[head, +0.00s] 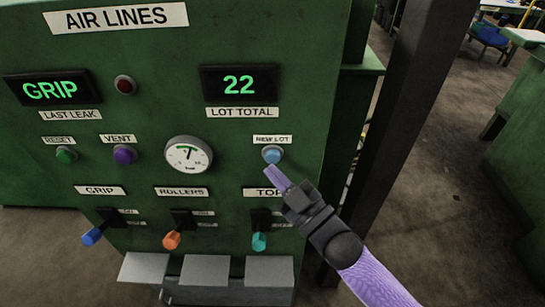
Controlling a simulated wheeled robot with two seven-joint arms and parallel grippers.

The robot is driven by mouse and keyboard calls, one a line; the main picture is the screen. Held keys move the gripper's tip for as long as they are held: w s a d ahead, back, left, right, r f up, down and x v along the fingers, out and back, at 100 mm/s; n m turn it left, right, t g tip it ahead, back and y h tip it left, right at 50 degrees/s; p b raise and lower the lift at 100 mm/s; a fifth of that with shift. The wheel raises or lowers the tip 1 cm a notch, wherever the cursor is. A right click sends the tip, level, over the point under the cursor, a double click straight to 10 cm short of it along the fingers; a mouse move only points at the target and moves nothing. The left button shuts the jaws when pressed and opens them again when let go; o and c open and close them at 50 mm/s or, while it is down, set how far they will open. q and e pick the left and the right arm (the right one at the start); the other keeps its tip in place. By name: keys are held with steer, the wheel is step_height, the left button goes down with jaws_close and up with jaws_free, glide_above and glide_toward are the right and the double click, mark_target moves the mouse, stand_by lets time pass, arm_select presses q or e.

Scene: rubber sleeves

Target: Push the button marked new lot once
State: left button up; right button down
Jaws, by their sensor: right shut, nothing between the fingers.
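The new lot button (272,154) is a light blue round button on the right side of the green panel, just under its "NEW LOT" label (272,139). My right gripper (270,172) is shut and empty. Its lilac fingertips point up and left at the button and lie just below it in the picture. I cannot tell whether they touch it. The lot total display (238,84) above reads 22. My left gripper is not in view.
On the green panel (200,60) are a green reset button (66,155), a purple vent button (124,155) and a round gauge (188,155). Blue (92,237), orange (172,240) and teal (259,241) levers sit below. A dark post (400,130) stands right of the panel.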

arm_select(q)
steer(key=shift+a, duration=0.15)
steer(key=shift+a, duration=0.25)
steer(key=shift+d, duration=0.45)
arm_select(e)
steer(key=shift+w, duration=0.1)
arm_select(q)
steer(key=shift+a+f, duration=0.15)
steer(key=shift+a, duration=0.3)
arm_select(e)
steer(key=shift+w, duration=0.3)
